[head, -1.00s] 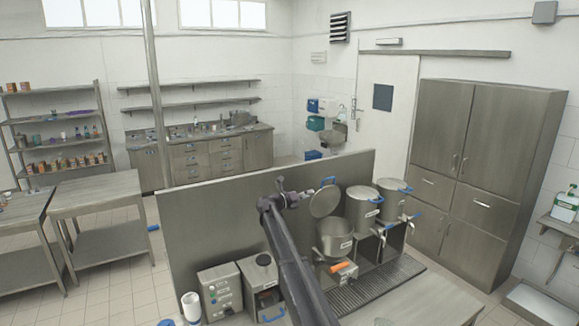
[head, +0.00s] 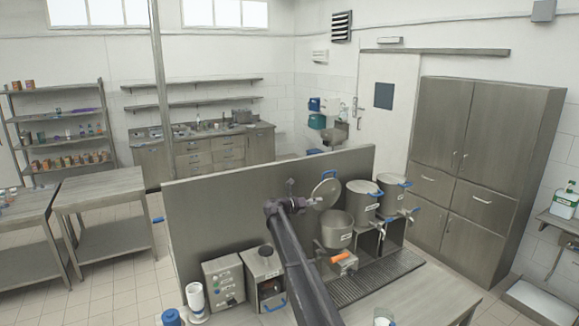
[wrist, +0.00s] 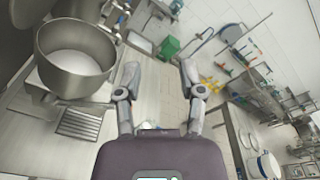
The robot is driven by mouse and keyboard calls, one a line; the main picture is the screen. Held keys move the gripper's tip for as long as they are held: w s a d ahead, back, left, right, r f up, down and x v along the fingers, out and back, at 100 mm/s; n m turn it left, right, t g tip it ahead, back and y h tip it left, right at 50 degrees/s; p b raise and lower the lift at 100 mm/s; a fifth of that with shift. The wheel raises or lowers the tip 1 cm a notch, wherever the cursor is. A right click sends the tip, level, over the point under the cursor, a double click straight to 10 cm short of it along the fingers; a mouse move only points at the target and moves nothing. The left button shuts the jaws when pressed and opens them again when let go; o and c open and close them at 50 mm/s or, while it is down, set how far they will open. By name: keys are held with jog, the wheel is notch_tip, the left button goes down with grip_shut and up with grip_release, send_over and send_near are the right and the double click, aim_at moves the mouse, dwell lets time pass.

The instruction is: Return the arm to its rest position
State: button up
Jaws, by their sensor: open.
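My gripper (wrist: 160,80) is open in the wrist view, with nothing between its two fingers. A steel pot (wrist: 75,62) with pale contents is to the left of the fingers in that view, apart from them. In the head view my dark arm rises from the bottom edge, and its end (head: 312,201) is near the top of the steel partition, left of the pots. My fingers are too small to make out there.
An open pot (head: 334,229) with its lid (head: 325,191) raised stands beside two lidded pots with taps (head: 361,197). A steel partition (head: 220,200) stands behind them. A control box (head: 224,281) and a small steel machine (head: 264,270) stand left of my arm.

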jog(key=s+d+f+m+g+y+b, duration=0.2)
jog(key=s+d+f+m+b, duration=0.15)
jog(key=s+f+m, duration=0.4)
jog(key=s+d+f+m+g+y+b, duration=0.25)
jog(key=s+f+m+b, duration=0.2)
jog(key=s+f, duration=0.55)
jog(key=s+d+f+m+g+y+b, duration=0.1)
jog(key=s+d+f+m+y+b, duration=0.3)
jog(key=s+f, duration=0.55)
jog(key=s+a+f+m+y+b, duration=0.1)
jog(key=s+f+m+b, duration=0.3)
jog(key=s, duration=0.4)
jog(key=s+a+f+m+g+y+b, duration=0.1)
jog(key=s+f+m+y+b, duration=0.2)
jog(key=s, duration=0.6)
jog(key=s+a+f+m+g+y+b, duration=0.1)
jog(key=s+f+m+y+b, duration=0.1)
jog(key=s+f+m+b, duration=0.2)
jog(key=s+f+m, duration=0.3)
jog(key=s+m, duration=0.1)
jog(key=s, duration=0.1)
jog(key=shift+s+a+b, duration=0.2)
jog(key=shift+b, duration=0.15)
